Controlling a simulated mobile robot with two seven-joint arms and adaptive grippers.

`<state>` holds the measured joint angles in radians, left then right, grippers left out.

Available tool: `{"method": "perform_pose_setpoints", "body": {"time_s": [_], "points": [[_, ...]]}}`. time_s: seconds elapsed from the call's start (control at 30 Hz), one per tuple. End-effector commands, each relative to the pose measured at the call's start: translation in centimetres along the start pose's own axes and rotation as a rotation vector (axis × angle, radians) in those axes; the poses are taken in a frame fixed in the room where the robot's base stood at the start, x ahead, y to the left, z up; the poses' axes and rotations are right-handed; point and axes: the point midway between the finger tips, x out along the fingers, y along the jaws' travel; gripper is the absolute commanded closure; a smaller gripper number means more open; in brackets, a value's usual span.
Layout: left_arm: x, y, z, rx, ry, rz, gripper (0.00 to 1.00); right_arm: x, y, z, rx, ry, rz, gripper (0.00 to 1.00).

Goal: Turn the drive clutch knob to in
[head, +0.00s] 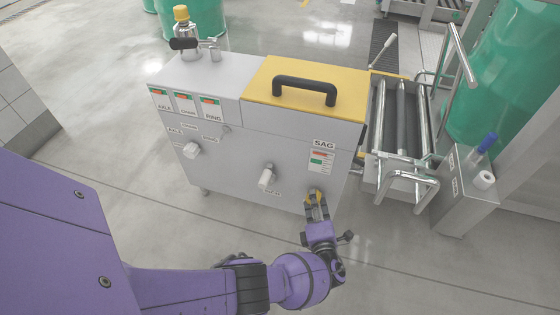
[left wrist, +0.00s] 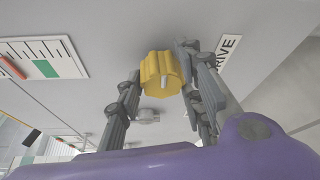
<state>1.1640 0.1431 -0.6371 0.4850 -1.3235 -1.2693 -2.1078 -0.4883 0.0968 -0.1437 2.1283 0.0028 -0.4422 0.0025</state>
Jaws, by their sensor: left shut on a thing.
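The drive clutch knob is the yellow lobed knob (head: 314,195) low on the right of the grey cabinet's front. It also shows in the left wrist view (left wrist: 158,70), beside a label reading DRIVE (left wrist: 227,50). A short white mark is on its face; which setting it points at cannot be read. My left gripper (head: 317,207) reaches up to the knob from below, its fingers on either side of it, and is shut on it. The fingers hide part of the knob in the head view. My right gripper is not in view.
The grey cabinet (head: 225,150) has a yellow lid (head: 340,98) with a black handle. Two white knobs (head: 266,178) (head: 192,150) are left of the yellow one. A metal roller conveyor (head: 400,120) stands close at the right. The floor in front is clear.

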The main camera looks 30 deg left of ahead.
Motion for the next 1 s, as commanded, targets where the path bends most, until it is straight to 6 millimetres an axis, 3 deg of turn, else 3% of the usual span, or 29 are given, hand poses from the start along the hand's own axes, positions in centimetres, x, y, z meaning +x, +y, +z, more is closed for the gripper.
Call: {"method": "perform_pose_setpoints", "body": {"time_s": [0.73, 0.77, 0.8, 0.87, 1.0], "points": [[0.39, 0.41, -0.08, 0.084, 0.007, 0.047, 0.92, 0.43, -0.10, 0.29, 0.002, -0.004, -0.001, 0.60], [0.39, 0.41, -0.07, 0.084, 0.007, 0.047, 0.64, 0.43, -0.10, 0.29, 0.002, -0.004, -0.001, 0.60], [0.39, 0.41, -0.07, 0.084, 0.007, 0.047, 0.59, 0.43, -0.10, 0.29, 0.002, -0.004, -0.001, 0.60], [0.38, 0.40, -0.04, 0.083, 0.007, 0.046, 0.51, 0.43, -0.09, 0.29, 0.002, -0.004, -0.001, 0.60], [0.28, 0.31, 0.09, 0.082, 0.004, 0.043, 0.50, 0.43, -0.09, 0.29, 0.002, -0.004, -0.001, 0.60]]}}
